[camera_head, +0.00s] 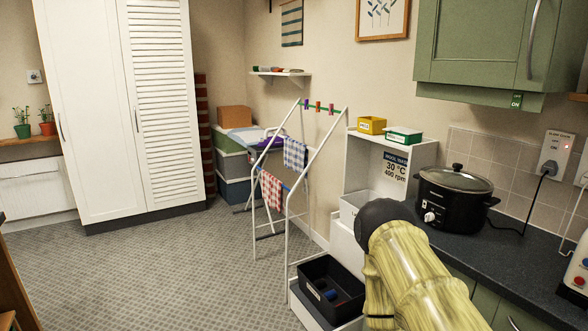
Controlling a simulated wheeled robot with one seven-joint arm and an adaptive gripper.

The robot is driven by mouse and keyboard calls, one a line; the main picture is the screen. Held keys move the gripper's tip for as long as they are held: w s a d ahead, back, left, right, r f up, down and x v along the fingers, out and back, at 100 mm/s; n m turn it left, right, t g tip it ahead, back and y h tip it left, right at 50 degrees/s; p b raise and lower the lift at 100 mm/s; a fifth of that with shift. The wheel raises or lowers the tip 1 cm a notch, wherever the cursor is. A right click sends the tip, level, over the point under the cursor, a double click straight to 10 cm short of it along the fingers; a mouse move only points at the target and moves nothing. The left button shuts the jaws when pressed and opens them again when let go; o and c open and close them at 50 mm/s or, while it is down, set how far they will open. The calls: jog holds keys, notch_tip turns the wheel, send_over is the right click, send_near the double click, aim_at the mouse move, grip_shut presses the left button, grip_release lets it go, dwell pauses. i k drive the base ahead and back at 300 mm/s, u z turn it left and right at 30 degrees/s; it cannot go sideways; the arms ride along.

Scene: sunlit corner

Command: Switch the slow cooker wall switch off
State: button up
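The slow cooker wall switch (555,150) is a white plate on the tiled wall at the far right, under printed lettering. A small red light glows on it, and a black plug is in its lower part. The rocker's position is too small to tell. The black slow cooker (455,205) stands on the dark counter to its left, with a glass lid and a white front dial. Its black cord runs along the counter to the plug. Part of my arm, yellowish with a dark rounded end, shows at the lower middle. My gripper is not in view.
The dark counter (515,250) is mostly clear before the switch. A whitish appliance (577,272) stands at the right edge. A green cabinet (484,50) hangs above. A clothes airer (300,180) and black bin (332,290) are left of my arm; the floor farther left is open.

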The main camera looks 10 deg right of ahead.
aim_at(555, 142)
jog(key=z, duration=1.6)
jog(key=k, duration=0.5)
jog(key=u, duration=0.4)
jog(key=i, duration=0.6)
jog(key=z, duration=0.45)
